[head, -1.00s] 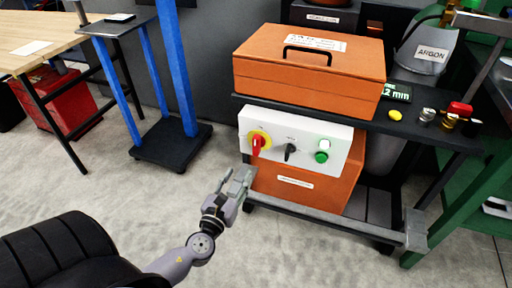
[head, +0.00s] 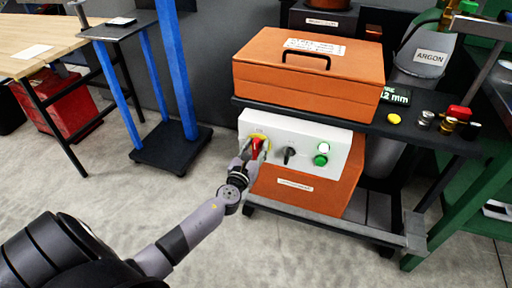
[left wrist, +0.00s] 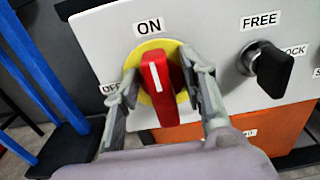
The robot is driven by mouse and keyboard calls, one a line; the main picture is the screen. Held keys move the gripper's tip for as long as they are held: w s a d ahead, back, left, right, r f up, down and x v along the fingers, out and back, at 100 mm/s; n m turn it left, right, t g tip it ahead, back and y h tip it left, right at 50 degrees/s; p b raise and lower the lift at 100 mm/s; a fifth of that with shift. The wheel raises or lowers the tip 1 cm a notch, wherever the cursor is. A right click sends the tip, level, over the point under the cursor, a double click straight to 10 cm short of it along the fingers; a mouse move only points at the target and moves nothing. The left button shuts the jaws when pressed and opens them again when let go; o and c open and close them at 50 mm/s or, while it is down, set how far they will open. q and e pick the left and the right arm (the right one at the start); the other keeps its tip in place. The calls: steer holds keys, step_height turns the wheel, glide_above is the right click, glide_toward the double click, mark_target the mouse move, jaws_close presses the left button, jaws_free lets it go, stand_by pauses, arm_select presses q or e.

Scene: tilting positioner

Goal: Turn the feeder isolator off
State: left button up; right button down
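The feeder isolator is a red rotary handle (left wrist: 160,88) on a yellow disc (left wrist: 152,47), on the white panel (left wrist: 215,22). ON is printed above it and OFF, partly hidden, to its left. The handle stands near upright, its white line pointing up toward ON. In the head view the red handle (head: 256,146) is partly covered by my left gripper (head: 254,150). In the left wrist view my left gripper (left wrist: 163,84) is open, with one finger on each side of the handle. A gap shows on the left; contact on the right is unclear. My right gripper is out of view.
A black knob (left wrist: 272,70) marked FREE and LOCK sits right of the isolator. Green and white buttons (head: 321,160) are farther right. An orange toolbox (head: 310,85) stands on the cart above the panel. A blue-legged stand (head: 170,145) is to the left.

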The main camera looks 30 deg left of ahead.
arm_select(q)
steer(key=shift+c, duration=0.5)
jaws_close()
